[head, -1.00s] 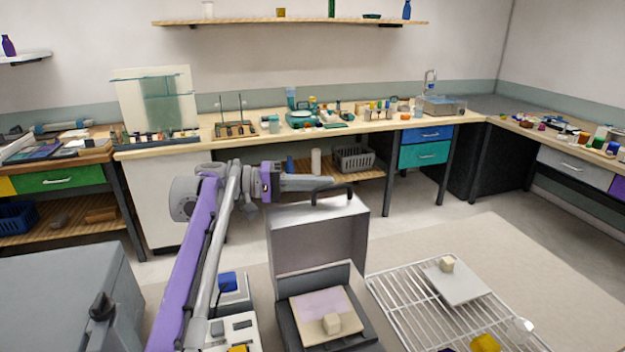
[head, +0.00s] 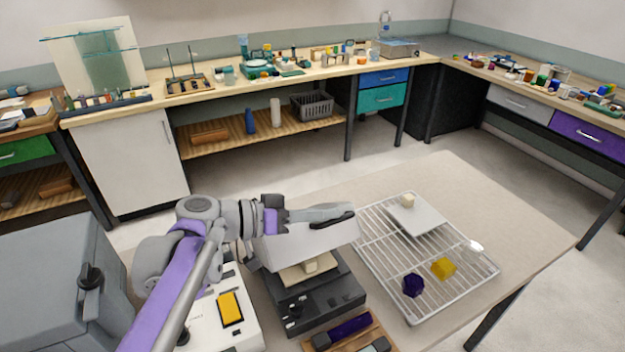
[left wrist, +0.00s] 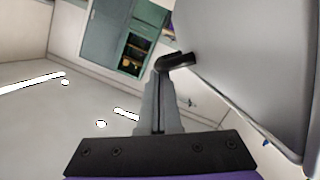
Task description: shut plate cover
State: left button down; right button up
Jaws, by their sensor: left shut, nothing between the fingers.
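The grey plate cover (head: 305,245) is hinged on a dark machine base (head: 318,292). My left gripper (head: 284,214) is shut and empty, beside the cover's upper edge at the handle. In the left wrist view, the fingertips (left wrist: 158,95) lie close to the black handle (left wrist: 176,62), with the grey cover (left wrist: 245,60) at the right. I cannot tell if they touch. My right gripper is not in view.
A wire rack (head: 375,255) on the table holds a white plate (head: 420,218), a purple piece (head: 413,285) and a yellow piece (head: 444,267). A white device with a yellow panel (head: 230,308) stands left of the base. A wooden tray (head: 350,335) lies in front.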

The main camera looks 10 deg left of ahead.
pick_arm(q)
jog(key=s+d+f+m, duration=0.1)
jog(key=f, duration=0.3)
jog(key=s+d+f+m+t+y+b, duration=0.1)
jog(key=s+f+m, duration=0.1)
jog(key=f, duration=0.2)
jog(key=s+d+f+m+b, duration=0.1)
jog(key=f+m, duration=0.1)
jog(key=f, duration=0.2)
jog(key=shift+s+f+t, duration=0.25)
jog(key=shift+f+t, duration=0.15)
jog(key=shift+f+b, duration=0.55)
jog(key=shift+f, duration=0.4)
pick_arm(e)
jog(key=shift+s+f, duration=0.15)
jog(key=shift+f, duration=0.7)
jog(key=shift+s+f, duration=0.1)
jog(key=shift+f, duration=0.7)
pick_arm(q)
jog(key=shift+s, duration=0.1)
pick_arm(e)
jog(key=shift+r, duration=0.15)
